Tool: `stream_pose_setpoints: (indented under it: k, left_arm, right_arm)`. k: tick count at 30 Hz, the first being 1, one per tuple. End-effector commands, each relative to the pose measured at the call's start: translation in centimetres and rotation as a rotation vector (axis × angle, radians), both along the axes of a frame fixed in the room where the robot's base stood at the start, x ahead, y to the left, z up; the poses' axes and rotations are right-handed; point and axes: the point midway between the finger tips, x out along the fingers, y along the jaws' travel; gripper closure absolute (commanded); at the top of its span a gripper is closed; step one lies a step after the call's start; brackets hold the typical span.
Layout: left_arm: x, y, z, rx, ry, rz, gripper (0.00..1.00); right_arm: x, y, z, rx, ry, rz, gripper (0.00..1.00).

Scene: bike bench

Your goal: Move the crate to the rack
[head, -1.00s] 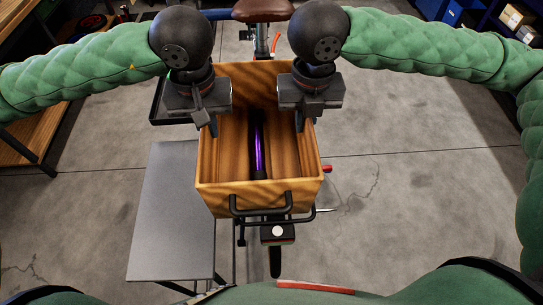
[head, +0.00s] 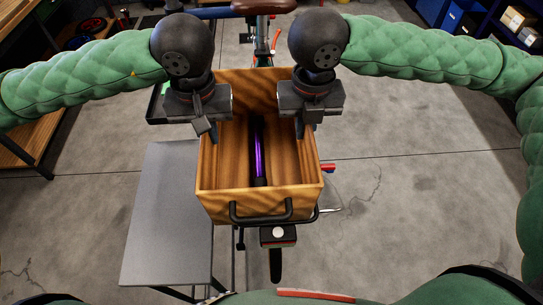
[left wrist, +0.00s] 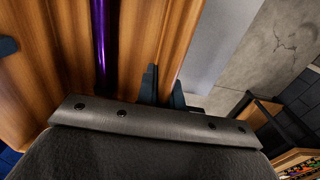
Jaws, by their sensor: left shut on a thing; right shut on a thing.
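The wooden crate (head: 222,205) is open-topped, with a black handle (head: 262,212) on its near side. A purple tube (head: 259,150) lies lengthwise inside. My left gripper (head: 211,130) is shut on the crate's left wall, and my right gripper (head: 299,126) on its right wall. In the left wrist view the left gripper's fingers (left wrist: 161,86) are at the crate's wall, with wood and the purple tube beside them. The crate hangs over or sits on the bike; I cannot tell if it touches. The rack is largely hidden beneath it.
The bike's brown saddle (head: 264,6) is beyond the crate, and its rear end with a black fender (head: 276,265) shows on the near side. A grey table (head: 165,215) stands close on the left.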

Motion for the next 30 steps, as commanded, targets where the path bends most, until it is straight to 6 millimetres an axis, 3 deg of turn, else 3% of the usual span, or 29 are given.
stream_pose_setpoints:
  k: [8,9,12,23,30]
  left_arm:
    - [0.0,0.2,-1.2,0.005,0.000,0.001,1.00]
    - [0.0,0.2,-1.0,0.006,0.000,0.001,0.86]
    - [0.0,0.1,-1.0,0.004,0.000,0.001,0.70]
    - [0.0,0.0,-0.5,0.001,-0.001,0.000,0.70]
    - [0.1,0.0,2.9,0.001,-0.003,-0.001,0.70]
  right_arm:
    - [0.0,-0.2,-1.2,-0.005,0.000,-0.001,1.00]
    - [0.0,-0.2,-1.0,-0.006,0.000,-0.001,0.86]
    - [0.0,-0.1,-1.0,-0.004,0.000,-0.001,0.70]
    - [0.0,0.0,-1.0,-0.001,0.000,0.000,0.70]
    - [0.0,0.0,-1.0,-0.001,0.000,0.000,0.70]
